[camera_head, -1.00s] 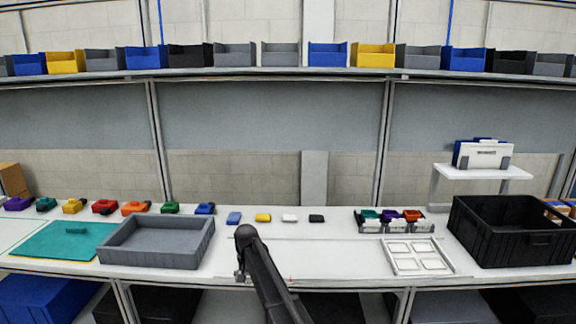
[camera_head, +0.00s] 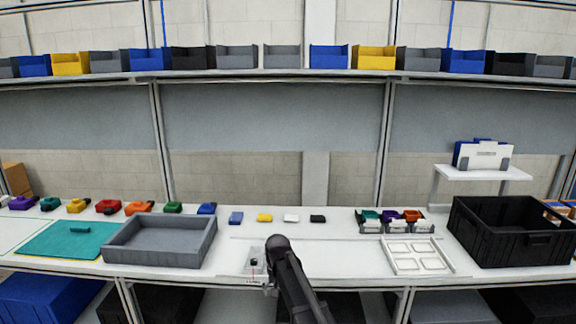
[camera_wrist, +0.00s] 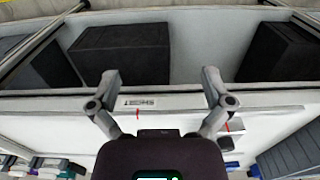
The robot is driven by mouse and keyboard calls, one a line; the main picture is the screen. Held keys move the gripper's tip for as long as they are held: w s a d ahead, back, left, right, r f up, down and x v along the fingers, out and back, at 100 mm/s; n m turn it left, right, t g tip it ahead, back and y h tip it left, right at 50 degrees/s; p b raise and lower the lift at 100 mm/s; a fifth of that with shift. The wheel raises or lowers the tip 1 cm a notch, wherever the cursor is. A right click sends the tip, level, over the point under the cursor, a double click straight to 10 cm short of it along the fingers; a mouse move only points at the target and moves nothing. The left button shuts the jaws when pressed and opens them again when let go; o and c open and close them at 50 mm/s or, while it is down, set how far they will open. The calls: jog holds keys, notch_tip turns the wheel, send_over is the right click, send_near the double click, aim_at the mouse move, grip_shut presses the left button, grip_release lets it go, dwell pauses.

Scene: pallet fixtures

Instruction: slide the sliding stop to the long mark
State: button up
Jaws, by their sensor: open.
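A small dark block on a pale plate, which looks like the sliding stop (camera_head: 254,262), sits near the front edge of the bench in the head view, left of my gripper (camera_head: 270,286). A label that seems to read SHORT (camera_wrist: 138,102) has a red mark (camera_wrist: 138,114) between the fingers. A second label (camera_wrist: 226,115) with a red mark lies beside the right finger; I cannot read it.
A grey tray (camera_head: 207,244) stands left of the stop, and a white framed tray (camera_head: 425,268) and black crate (camera_head: 458,232) stand to the right. Several small coloured blocks lie behind. Bare bench top lies right of my arm.

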jog(key=s+d+r+p, duration=0.2)
jog(key=s+d, duration=1.8)
jog(key=s, duration=0.1)
jog(key=shift+r, duration=0.2)
dwell(1.0)
